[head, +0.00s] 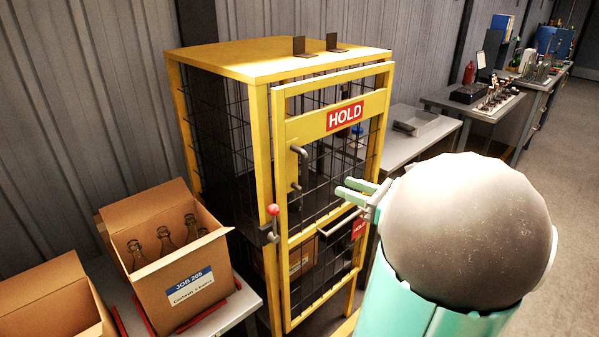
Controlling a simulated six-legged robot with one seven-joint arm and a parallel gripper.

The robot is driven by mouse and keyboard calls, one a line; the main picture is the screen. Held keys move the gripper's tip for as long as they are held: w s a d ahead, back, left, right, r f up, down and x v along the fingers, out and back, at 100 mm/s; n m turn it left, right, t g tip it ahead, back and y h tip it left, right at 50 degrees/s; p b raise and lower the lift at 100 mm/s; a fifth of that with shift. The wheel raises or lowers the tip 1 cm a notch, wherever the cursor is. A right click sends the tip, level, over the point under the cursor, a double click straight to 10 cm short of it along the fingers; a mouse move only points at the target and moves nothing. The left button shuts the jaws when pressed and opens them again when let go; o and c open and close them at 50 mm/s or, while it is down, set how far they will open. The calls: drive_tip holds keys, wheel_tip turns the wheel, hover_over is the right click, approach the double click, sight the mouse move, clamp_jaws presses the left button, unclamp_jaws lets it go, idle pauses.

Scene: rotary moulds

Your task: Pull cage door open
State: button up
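The yellow-framed wire-mesh cage (258,130) stands at the centre in the head view. Its door (280,245) has a yellow frame and a red HOLD sign (345,116). The door frame sits slightly proud of the cage front; I cannot tell whether it is ajar. A grey pull handle (298,153) is on the door's left side. A latch with a red knob (273,209) is lower on the left edge. My gripper (342,188) is in front of the door, right of the handle and apart from it. Its two teal fingers show a gap with nothing between them.
An open carton of bottles (180,292) stands on a bench at lower left, beside another carton (55,300). A grey bench (425,135) is right of the cage, with a cluttered workbench (510,105) beyond. Open floor (570,180) lies at right.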

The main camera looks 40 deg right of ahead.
sight(305, 186)
drive_tip(key=x, duration=1.3)
drive_tip(key=shift+d+f, duration=0.1)
drive_tip(key=shift+f, duration=0.05)
drive_tip(key=shift+c, duration=0.2)
clamp_jaws()
